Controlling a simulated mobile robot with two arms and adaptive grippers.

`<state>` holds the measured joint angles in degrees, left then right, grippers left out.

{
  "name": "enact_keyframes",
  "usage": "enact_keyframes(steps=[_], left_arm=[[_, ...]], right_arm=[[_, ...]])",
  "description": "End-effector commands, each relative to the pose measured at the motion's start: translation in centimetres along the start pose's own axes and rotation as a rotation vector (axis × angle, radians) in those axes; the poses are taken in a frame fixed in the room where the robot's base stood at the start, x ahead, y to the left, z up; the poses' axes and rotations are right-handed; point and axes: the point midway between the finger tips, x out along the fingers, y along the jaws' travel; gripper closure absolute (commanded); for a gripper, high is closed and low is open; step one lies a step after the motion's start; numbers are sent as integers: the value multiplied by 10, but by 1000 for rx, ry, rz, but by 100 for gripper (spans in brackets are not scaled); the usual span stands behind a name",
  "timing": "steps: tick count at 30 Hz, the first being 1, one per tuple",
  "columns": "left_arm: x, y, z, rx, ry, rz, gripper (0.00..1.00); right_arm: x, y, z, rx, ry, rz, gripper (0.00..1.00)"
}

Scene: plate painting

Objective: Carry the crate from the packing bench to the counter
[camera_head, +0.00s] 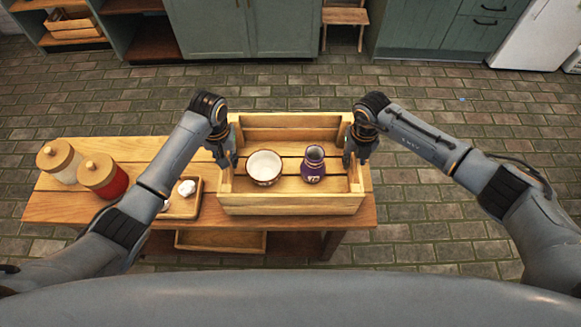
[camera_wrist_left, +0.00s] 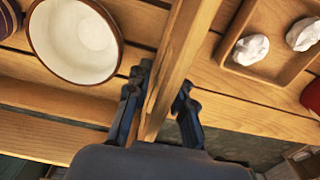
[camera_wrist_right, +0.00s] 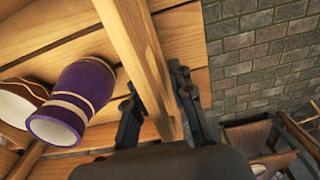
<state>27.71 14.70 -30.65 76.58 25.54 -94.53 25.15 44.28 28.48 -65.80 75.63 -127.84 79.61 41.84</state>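The wooden crate (camera_head: 290,205) stands on the packing bench (camera_head: 60,205) and holds a white bowl (camera_head: 264,167) with a brown outside and a purple vase (camera_head: 313,165). My left gripper (camera_head: 228,155) is at the crate's left wall, with one finger on each side of it, also in the left wrist view (camera_wrist_left: 160,95). My right gripper (camera_head: 352,155) straddles the right wall in the same way, also in the right wrist view (camera_wrist_right: 155,95). Whether the fingers press on the walls is unclear. The counter is not identifiable.
Two lidded jars, one cream (camera_head: 60,160) and one red (camera_head: 102,176), stand at the bench's left. A small tray (camera_head: 180,208) with white lumps sits left of the crate, partly behind my left arm. Brick floor (camera_head: 430,190) is clear right of the bench. Green cabinets (camera_head: 215,28) line the back.

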Motion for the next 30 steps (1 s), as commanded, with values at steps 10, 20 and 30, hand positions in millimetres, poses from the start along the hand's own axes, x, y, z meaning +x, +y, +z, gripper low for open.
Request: enact_keyframes(steps=[10,20,30], left_arm=[[0,0,0,0,0,0,100],[-4,0,-2,0,4,2,100],[-25,0,-1,0,4,1,100]], right_arm=[[0,0,0,0,0,0,100],[-5,0,2,0,-4,2,100],[-26,0,2,0,-4,2,100]])
